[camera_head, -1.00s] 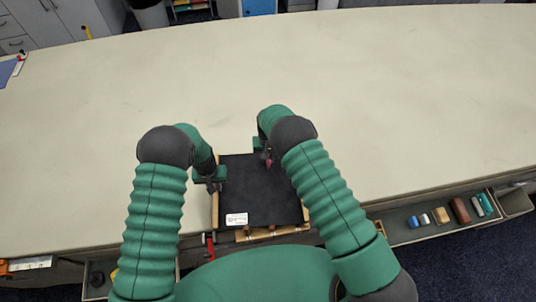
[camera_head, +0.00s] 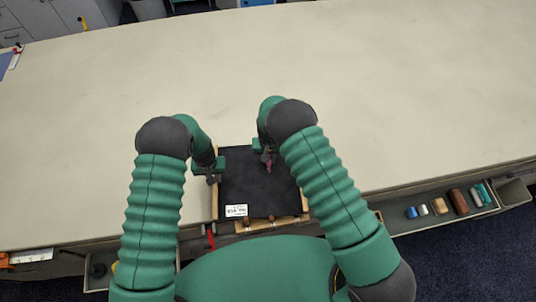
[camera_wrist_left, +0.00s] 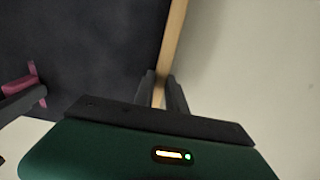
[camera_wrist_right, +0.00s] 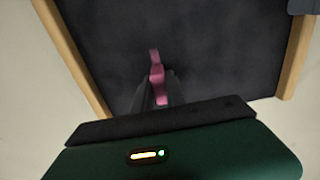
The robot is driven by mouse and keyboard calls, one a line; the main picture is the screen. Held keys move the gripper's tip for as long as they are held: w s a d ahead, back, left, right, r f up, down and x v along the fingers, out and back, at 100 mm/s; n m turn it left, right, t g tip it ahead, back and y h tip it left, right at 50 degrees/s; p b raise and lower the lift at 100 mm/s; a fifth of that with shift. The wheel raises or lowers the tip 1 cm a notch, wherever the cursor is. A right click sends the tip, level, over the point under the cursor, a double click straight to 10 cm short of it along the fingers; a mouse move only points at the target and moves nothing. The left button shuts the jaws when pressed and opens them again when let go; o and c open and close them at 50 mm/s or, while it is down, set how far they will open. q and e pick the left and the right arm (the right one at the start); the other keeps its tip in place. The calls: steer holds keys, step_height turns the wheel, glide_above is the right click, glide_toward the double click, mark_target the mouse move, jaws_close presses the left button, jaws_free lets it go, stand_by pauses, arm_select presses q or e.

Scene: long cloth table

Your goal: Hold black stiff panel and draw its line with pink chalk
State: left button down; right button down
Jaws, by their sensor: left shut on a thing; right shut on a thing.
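The black stiff panel (camera_head: 255,195) has light wooden side strips and a white label near its front edge. It lies at the table's near edge, in front of my body. My left gripper (camera_head: 213,178) is shut on the panel's left wooden strip (camera_wrist_left: 176,35). My right gripper (camera_head: 267,157) is shut on the pink chalk (camera_head: 269,166) over the far right part of the panel. In the right wrist view the chalk (camera_wrist_right: 157,80) points onto the black face; I cannot tell whether its tip touches or whether any pink there is a drawn mark.
The pale cloth table (camera_head: 370,90) is clear beyond and beside the panel. A tray (camera_head: 445,216) at the near right edge holds several coloured blocks. A small red item (camera_head: 210,238) hangs at the front edge, left of the panel.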

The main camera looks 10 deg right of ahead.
mark_target(271, 194)
steer(key=shift+s+a+r, duration=0.1)
steer(key=shift+s+a, duration=0.05)
steer(key=shift+s, duration=1.05)
steer(key=shift+s+a, duration=0.15)
steer(key=shift+s, duration=1.05)
steer(key=shift+s+a, duration=0.15)
steer(key=shift+s, duration=0.95)
steer(key=shift+s+a, duration=0.15)
steer(key=shift+s, duration=0.9)
steer(key=shift+s+a, duration=0.2)
steer(key=shift+s, duration=1.65)
steer(key=shift+w+d, duration=0.4)
steer(key=shift+w, duration=2.65)
steer(key=shift+w+d, duration=0.35)
steer(key=shift+w, duration=2.65)
steer(key=shift+w+d, duration=0.4)
steer(key=shift+w, duration=2.65)
